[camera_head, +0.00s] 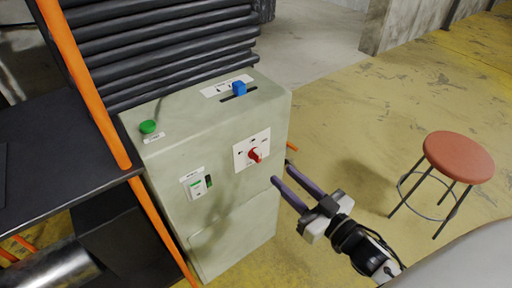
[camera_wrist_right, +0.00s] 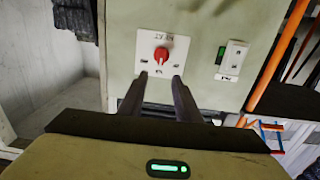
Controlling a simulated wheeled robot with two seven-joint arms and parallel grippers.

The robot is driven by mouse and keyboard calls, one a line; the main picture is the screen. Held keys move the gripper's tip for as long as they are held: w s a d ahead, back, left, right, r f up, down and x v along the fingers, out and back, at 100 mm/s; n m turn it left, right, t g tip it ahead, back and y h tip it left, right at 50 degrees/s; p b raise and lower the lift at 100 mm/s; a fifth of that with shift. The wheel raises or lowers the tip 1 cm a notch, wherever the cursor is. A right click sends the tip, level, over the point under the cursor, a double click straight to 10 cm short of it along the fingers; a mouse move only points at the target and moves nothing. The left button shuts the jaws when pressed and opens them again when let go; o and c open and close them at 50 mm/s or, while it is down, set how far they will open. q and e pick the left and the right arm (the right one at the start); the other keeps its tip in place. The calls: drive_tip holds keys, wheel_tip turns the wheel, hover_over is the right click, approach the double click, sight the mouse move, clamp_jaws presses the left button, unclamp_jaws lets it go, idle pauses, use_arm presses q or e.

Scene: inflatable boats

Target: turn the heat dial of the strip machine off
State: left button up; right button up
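The strip machine (camera_head: 232,215) is a pale green cabinet left of centre in the head view. Its heat dial (camera_head: 254,155) is a red knob on a white plate on the front face. In the right wrist view the red dial (camera_wrist_right: 161,54) sits just beyond my fingertips, on a plate that reads upside down. My right gripper (camera_head: 281,174) is open and empty, with its two dark fingers apart and pointing at the machine front, to the right of and below the dial. The fingers show in the right wrist view (camera_wrist_right: 159,78). They look apart from the dial. My left gripper is not in view.
A green button (camera_head: 148,127) and a blue slider knob (camera_head: 239,88) are on the machine's top. A white switch panel (camera_head: 196,184) is left of the dial. An orange post (camera_head: 85,85) and a dark table (camera_head: 60,150) stand left. A red stool (camera_head: 458,157) stands right on open yellow floor.

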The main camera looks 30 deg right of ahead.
sight(260, 154)
drive_tip(key=w, duration=0.3)
drive_tip(key=w+a, duration=0.1)
drive_tip(key=w, duration=0.2)
drive_tip(key=w+a, duration=0.1)
drive_tip(key=w, duration=0.3)
drive_tip(key=shift+r+b, duration=0.15)
drive_tip(key=shift+b, duration=0.15)
